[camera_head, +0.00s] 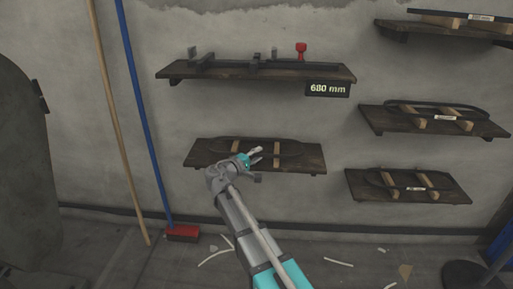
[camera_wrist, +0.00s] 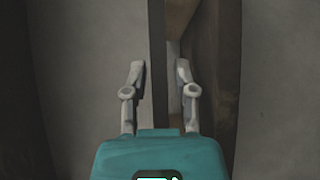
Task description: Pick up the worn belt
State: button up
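A dark, thin belt (camera_head: 290,154) lies across two light wooden blocks on the lower left wall shelf (camera_head: 312,161). No label naming it as worn shows on this shelf. My gripper (camera_head: 258,155) is in front of the shelf's middle, over part of the belt and blocks in the head view. In the wrist view my gripper (camera_wrist: 160,70) has its two fingers spread apart. A narrow upright strip (camera_wrist: 157,45) shows between the fingers; I cannot tell whether it is the belt. No contact or grip can be seen.
The upper left shelf (camera_head: 340,74) carries a measuring fixture with a red knob (camera_head: 301,50) and a 680 mm sign (camera_head: 327,89). Labelled belts on blocks fill the right shelves (camera_head: 490,129). A red-headed broom (camera_head: 182,233) leans at left. Scraps lie on the floor.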

grip_shut()
jog(key=shift+r, duration=0.2)
notch_tip(320, 180, up, 2)
jog(key=p, duration=0.2)
jog(key=shift+r+p, duration=0.1)
jog(key=shift+p, duration=0.2)
jog(key=s+d+r+p, duration=0.1)
jog(key=s+r+p, duration=0.9)
jog(key=s, duration=0.4)
jog(key=shift+r, duration=0.25)
dwell(0.4)
